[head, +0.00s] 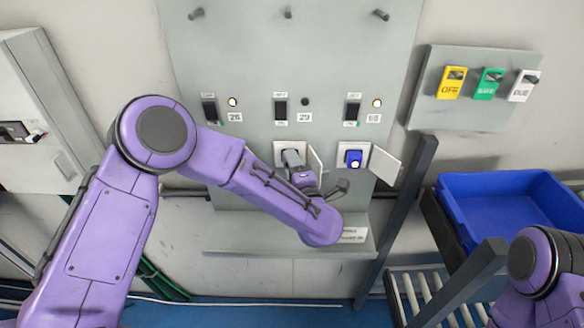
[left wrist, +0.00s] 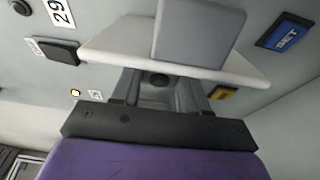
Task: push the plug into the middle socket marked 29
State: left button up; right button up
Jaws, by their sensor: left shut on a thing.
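The middle socket (head: 279,152) is a white plate on the grey panel below the switch marked 29, with its white lid (head: 316,161) swung open to the right. My left gripper (head: 301,177) is in front of it, shut on a grey plug (head: 291,157) that lies against the socket opening. In the left wrist view the grey block of the plug (left wrist: 193,32) stands in front of a white plate (left wrist: 115,45); how deep it sits cannot be told. The label 29 (left wrist: 63,13) shows at upper left there. My right gripper is out of view.
A grey post (head: 410,190) stands right of the panel. A blue crate (head: 470,215) and a board with colored tags (head: 475,116) are farther right.

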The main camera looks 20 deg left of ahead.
pick_arm(q)
jog(key=shift+w, duration=0.1)
jog(key=o, duration=1.1)
jog(key=b+v, duration=0.3)
jog(key=v, duration=0.7)
jog(key=shift+s+d+b, duration=0.1)
jog(key=shift+s+b, duration=0.15)
jog(key=shift+b, duration=0.1)
